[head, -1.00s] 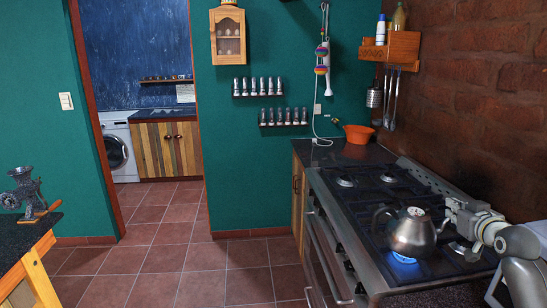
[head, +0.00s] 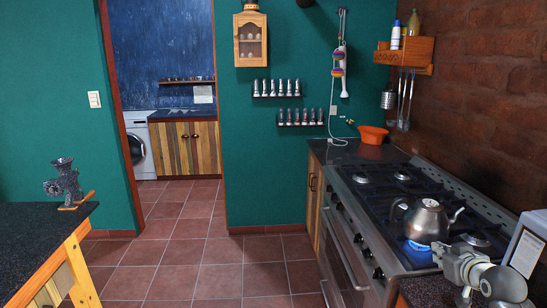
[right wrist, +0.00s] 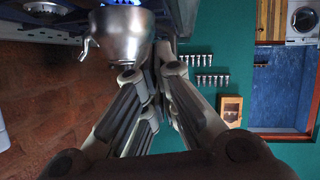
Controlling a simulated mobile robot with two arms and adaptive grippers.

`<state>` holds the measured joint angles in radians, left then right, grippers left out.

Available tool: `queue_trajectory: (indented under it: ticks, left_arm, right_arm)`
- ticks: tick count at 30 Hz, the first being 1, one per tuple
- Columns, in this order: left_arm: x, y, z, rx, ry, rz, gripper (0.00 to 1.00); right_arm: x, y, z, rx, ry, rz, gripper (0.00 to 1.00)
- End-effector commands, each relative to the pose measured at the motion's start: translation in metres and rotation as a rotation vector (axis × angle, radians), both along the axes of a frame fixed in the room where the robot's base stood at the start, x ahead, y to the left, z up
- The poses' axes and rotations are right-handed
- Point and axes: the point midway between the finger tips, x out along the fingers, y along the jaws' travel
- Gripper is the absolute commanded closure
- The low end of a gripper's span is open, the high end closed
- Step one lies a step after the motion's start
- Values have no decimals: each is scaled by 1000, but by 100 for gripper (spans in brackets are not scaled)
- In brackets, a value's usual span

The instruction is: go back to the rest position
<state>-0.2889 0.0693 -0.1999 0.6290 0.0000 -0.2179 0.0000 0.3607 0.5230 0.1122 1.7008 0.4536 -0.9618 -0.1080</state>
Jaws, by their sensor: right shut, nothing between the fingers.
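A metal kettle (head: 426,222) stands upright on the stove (head: 395,195) over a lit blue flame (head: 417,246). My right gripper (head: 440,254) is shut and empty, at the stove's near end, in front of the kettle and slightly to its right. In the right wrist view the kettle (right wrist: 122,35) shows just beyond the shut fingers (right wrist: 150,62). The fingers appear close to it, but I cannot tell the exact gap. My left gripper is out of view.
A dark counter with a meat grinder (head: 66,184) is at the left. The tiled floor (head: 210,250) between counter and stove is clear. A brick wall (head: 490,100) borders the stove on the right. An orange bowl (head: 373,134) sits behind the stove.

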Motion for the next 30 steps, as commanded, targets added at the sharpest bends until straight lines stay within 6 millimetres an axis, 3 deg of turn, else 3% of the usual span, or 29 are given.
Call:
queue_trajectory:
  ticks: [5, 8, 12, 15, 21, 30]
  left_arm:
    - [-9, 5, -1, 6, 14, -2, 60]
    - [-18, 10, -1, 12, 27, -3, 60]
    - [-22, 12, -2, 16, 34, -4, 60]
    - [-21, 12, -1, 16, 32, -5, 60]
    - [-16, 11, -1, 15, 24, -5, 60]
    - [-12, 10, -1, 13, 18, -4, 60]
  right_arm:
    - [-36, 45, -60, -14, 126, 46, 100]
    - [-74, 79, -104, -21, 230, 79, 100]
    - [-150, 131, -161, -23, 394, 119, 100]
    - [-209, 162, -188, -15, 505, 135, 100]
    - [-295, 197, -207, 6, 654, 135, 100]
    - [-378, 221, -207, 44, 796, 112, 100]
